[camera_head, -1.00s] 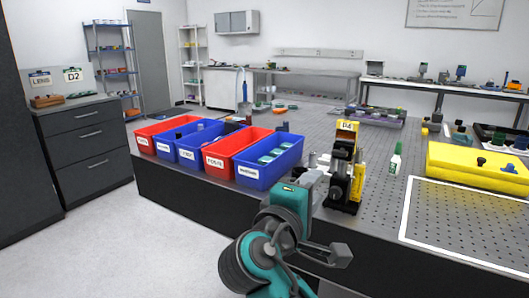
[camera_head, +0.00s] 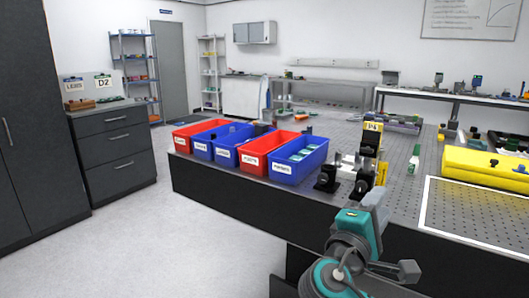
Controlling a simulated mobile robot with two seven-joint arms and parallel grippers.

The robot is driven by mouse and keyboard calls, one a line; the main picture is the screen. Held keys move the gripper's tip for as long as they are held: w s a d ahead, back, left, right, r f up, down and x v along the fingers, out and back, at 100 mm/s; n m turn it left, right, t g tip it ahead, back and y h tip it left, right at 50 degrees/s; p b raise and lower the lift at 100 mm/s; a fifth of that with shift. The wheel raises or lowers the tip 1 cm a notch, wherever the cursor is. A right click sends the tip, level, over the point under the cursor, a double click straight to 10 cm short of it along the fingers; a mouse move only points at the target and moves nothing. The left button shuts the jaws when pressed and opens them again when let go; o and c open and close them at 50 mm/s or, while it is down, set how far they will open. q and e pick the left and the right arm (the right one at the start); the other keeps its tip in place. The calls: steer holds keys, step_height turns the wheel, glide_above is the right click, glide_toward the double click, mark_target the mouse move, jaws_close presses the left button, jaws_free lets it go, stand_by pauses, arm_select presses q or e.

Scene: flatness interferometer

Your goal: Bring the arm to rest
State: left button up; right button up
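My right arm (camera_head: 350,238), teal and grey, rises from the bottom of the head view in front of the bench's front edge. It is bent, with a teal joint at the top and a grey blocky part (camera_head: 408,272) out to the right. I cannot make out the two fingers of my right gripper, or whether they are open or shut. No held object can be made out. My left arm and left gripper are not in view.
The perforated bench (camera_head: 400,200) bears red and blue bins, a blue bin (camera_head: 300,160) nearest the arm. A black device (camera_head: 362,185) under a D4 sign (camera_head: 373,126) stands close behind the arm. A yellow case (camera_head: 480,168) lies right. The floor (camera_head: 170,250) at left is clear.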

steer(key=d+r+n+h, duration=0.1)
steer(key=d+h, duration=0.2)
steer(key=d, duration=0.8)
steer(key=s+f+n+g+y, duration=0.15)
steer(key=f+y, duration=0.35)
steer(key=f, duration=0.6)
steer(key=s+f+y, duration=0.3)
steer(key=f+y, duration=0.3)
steer(key=f, duration=0.6)
steer(key=s+a+f+m+g+y, duration=0.2)
steer(key=s+f+m+y, duration=0.3)
steer(key=s, duration=0.4)
steer(key=s+a+f+m+g+y, duration=0.1)
steer(key=s+a+f+m+y, duration=0.2)
steer(key=s+f, duration=0.55)
steer(key=a+r+m+p, duration=0.2)
steer(key=a+r+m, duration=0.1)
steer(key=a, duration=0.6)
steer(key=shift+w+r+m+h+p, duration=0.2)
steer(key=shift+r+m+h+p, duration=0.15)
steer(key=shift+m, duration=0.4)
steer(key=shift+a+f+t, duration=0.1)
steer(key=shift+f+t, duration=0.05)
steer(key=shift+t, duration=0.1)
